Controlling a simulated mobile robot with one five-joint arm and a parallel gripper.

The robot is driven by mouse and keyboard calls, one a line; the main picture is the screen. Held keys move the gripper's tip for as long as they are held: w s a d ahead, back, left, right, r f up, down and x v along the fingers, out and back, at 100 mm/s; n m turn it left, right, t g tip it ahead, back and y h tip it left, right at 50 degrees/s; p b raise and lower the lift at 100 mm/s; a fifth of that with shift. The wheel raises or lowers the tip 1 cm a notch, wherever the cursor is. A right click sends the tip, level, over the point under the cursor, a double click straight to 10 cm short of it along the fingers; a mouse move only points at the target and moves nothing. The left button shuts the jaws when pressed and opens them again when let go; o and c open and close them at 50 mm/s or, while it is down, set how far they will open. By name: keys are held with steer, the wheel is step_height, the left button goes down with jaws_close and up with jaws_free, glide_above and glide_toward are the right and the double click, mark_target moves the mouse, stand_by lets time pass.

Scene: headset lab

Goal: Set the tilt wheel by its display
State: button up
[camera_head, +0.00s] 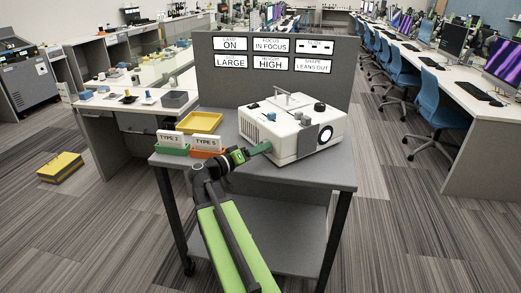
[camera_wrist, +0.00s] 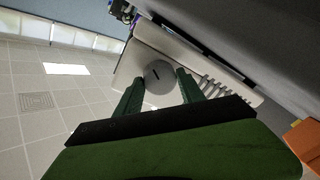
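A white projector-like device (camera_head: 285,135) stands on a grey cart (camera_head: 320,172). My gripper (camera_head: 256,151) reaches its left side from the front left; the wheel is hidden there. In the wrist view, a round grey wheel (camera_wrist: 159,76) with a short dark slanted mark sits on the device's side. My gripper (camera_wrist: 160,80) has its two green fingers apart, one on either side of the wheel; whether they touch it is unclear. On the grey panel, the shape display (camera_head: 312,65) reads "LEANS OUT". The height display (camera_head: 271,63) reads "HIGH", and the size display (camera_head: 231,62) reads "LARGE".
A green tray (camera_head: 172,151) and an orange tray (camera_head: 206,153) with type cards stand on the cart's left side, a yellow tray (camera_head: 199,122) behind them. The grey panel (camera_head: 345,75) rises behind the device. Desks with blue chairs (camera_head: 436,100) stand to the right.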

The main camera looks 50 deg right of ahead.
steer(key=c, duration=0.7)
steer(key=shift+d, duration=0.1)
steer(key=shift+c, duration=0.2)
steer(key=shift+n, duration=0.4)
steer(key=n+p, duration=0.1)
steer(key=n, duration=0.3)
steer(key=shift+n+y, duration=0.3)
steer(key=shift+n, duration=0.1)
steer(key=n+p, duration=0.1)
steer(key=n, duration=0.5)
steer(key=shift+w, duration=0.1)
steer(key=shift+r, duration=0.1)
